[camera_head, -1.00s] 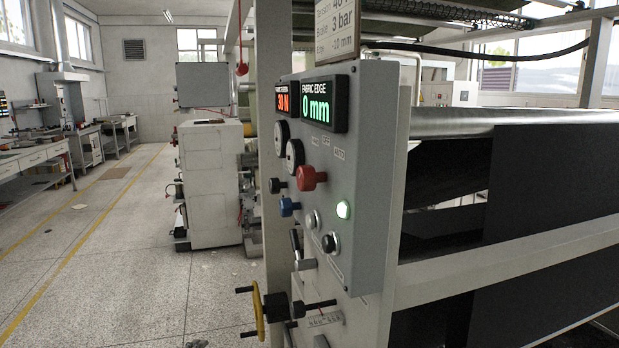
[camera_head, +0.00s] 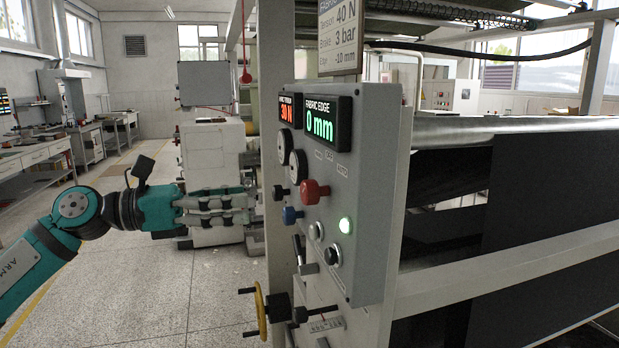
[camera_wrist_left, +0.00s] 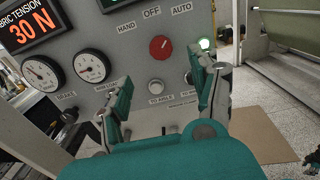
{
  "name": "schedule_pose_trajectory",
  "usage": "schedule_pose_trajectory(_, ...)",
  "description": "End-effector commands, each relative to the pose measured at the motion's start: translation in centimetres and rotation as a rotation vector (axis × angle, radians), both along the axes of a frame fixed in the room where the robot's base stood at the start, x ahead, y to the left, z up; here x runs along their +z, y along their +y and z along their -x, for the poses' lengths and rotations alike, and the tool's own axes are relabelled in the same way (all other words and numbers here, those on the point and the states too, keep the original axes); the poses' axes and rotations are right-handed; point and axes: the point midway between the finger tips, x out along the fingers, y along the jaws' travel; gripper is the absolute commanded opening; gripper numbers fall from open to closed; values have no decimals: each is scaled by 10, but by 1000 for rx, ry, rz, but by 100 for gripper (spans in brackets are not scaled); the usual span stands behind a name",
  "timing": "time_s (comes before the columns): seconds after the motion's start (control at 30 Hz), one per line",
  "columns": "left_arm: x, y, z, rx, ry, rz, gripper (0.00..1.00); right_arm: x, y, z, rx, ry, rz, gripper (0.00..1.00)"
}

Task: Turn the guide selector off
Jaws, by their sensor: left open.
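The guide selector is a red knob (camera_head: 314,192) on the grey control panel (camera_head: 367,190). In the left wrist view the red knob (camera_wrist_left: 160,48) sits below the labels HAND, OFF and AUTO. A small pale mark shows on its face, but I cannot tell which label it points to. My left gripper (camera_head: 246,208) is open and empty, to the left of the panel. In the left wrist view its fingers (camera_wrist_left: 163,80) are spread, with the knob seen between and beyond their tips, apart from them.
A lit green lamp (camera_head: 345,225) is beside the knob. A yellow handwheel (camera_head: 260,310) sticks out below. The aisle floor at left is free.

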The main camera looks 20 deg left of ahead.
Motion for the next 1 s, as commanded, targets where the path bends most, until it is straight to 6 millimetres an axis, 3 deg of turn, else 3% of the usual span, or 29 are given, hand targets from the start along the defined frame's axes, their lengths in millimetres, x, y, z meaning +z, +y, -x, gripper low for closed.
schedule_pose_trajectory(0.03, 10, -12, -5, -6, -4, 4, 63, 16, 0, 0, 0, 0, 0, 40)
schedule_pose_trajectory(0.1, 9, -24, -15, -6, -1, 4, 63, 25, 0, 0, 0, 1, 0, 40)
schedule_pose_trajectory(0.5, 6, -90, -60, -3, -1, 4, 63, 65, 4, 1, 1, 2, -5, 40)
schedule_pose_trajectory(0.7, 3, -104, -70, -1, 0, 4, 63, 72, 8, 1, 1, 3, -10, 40)
schedule_pose_trajectory(1.0, 0, -107, -72, 0, 1, 3, 63, 72, 8, 1, 2, 3, -8, 40)
